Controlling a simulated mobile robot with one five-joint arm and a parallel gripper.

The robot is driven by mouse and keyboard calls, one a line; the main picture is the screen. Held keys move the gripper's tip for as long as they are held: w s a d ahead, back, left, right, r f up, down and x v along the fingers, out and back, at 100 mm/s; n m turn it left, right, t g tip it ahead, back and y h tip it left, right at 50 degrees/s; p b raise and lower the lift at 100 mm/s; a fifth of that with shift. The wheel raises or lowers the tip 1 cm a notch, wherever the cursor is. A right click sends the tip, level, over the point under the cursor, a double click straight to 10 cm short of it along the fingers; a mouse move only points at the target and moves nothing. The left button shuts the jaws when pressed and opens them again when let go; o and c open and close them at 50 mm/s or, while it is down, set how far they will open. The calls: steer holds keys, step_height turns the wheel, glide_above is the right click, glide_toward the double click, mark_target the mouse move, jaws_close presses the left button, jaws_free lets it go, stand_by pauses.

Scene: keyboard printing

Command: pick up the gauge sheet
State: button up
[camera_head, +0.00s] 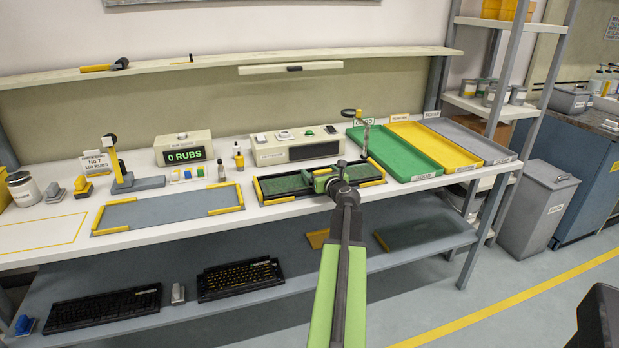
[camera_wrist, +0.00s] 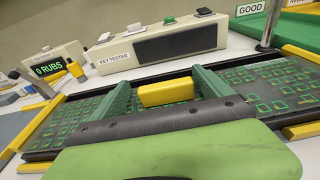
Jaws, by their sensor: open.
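A dark sheet printed with green key outlines (camera_wrist: 262,88) lies flat in the black tester tray (camera_head: 280,198) on the bench; I take it to be the gauge sheet, though no label shows. In the head view the sheet (camera_head: 283,184) is partly hidden by my arm. My gripper (camera_head: 330,181) is over the middle of the tray. In the wrist view my gripper (camera_wrist: 164,86) is open, its two green fingers apart. A yellow block (camera_wrist: 166,92) shows between the fingers; I see no contact with either finger. Whether it is fixed to the sheet cannot be told.
The key tester box (camera_head: 296,145) stands behind the tray. Green (camera_head: 402,153), yellow (camera_head: 435,146) and grey (camera_head: 472,139) trays are at right. A thin post (camera_head: 366,138) rises at the tray's right. A blue-grey mat (camera_head: 168,208) lies left.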

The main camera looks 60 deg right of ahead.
steer(key=shift+w+d+f, duration=0.15)
steer(key=shift+w+d, duration=0.1)
steer(key=shift+d, duration=0.25)
steer(key=shift+w+d+f, duration=0.1)
steer(key=shift+w+d, duration=0.1)
steer(key=shift+d, duration=0.25)
steer(key=shift+s+r, duration=0.1)
steer(key=shift+c, duration=0.3)
steer(key=shift+w+a, duration=0.1)
steer(key=shift+w, duration=0.1)
steer(key=c, duration=0.5)
jaws_close()
step_height(320, 180, up, 5)
steer(key=p, duration=0.4)
steer(key=shift+f, duration=0.2)
steer(key=s+d+r+p, duration=0.4)
steer(key=s+r+p, duration=0.6)
steer(key=r+p, duration=0.2)
steer(key=shift+s+d, duration=0.25)
steer(key=shift+s, duration=0.1)
